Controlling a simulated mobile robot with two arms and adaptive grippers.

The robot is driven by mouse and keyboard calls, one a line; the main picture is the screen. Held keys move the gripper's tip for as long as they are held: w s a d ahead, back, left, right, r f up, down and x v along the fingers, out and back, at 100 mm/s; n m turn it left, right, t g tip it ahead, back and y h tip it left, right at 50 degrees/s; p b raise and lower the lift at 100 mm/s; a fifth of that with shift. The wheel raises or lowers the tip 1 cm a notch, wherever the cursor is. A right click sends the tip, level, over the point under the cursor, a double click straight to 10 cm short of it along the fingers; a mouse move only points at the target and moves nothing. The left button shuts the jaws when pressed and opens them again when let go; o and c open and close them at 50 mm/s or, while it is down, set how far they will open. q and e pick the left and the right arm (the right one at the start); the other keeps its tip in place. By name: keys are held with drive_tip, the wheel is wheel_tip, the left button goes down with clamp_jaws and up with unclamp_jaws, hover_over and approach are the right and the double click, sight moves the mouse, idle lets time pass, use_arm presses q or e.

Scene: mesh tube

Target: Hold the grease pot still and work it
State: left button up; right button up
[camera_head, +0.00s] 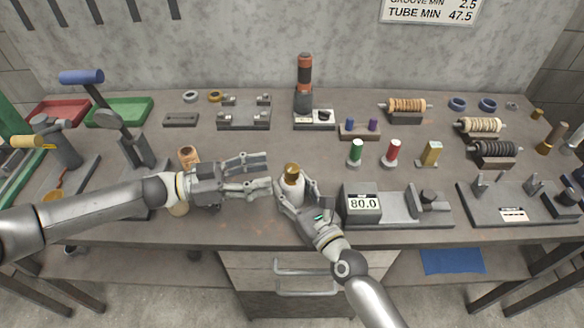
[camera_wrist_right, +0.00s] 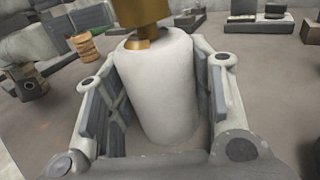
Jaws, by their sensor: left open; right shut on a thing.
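The grease pot (camera_head: 293,184) is a white cylinder with a brass top, upright on the bench near its front middle. In the right wrist view the white pot (camera_wrist_right: 157,85) fills the space between the fingers, with the brass top (camera_wrist_right: 143,16) cut off by the frame edge. My right gripper (camera_head: 294,192) is shut around the pot's body from the front. My left gripper (camera_head: 262,175) is open, its fingers pointing right, just left of the pot. It appears empty, and I cannot tell whether a fingertip touches the pot.
A grey device reading 80.0 (camera_head: 363,203) stands close right of my right gripper. A tan and brown cylinder (camera_head: 188,155) stands behind my left wrist. Green (camera_head: 356,152) and red (camera_head: 393,152) bottles stand behind the device. The bench behind the pot is fairly clear.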

sight(292, 167)
use_arm(q)
drive_tip(key=x, duration=0.7)
drive_tip(key=shift+d, duration=0.35)
drive_tip(key=shift+c, duration=0.4)
drive_tip(key=c, duration=1)
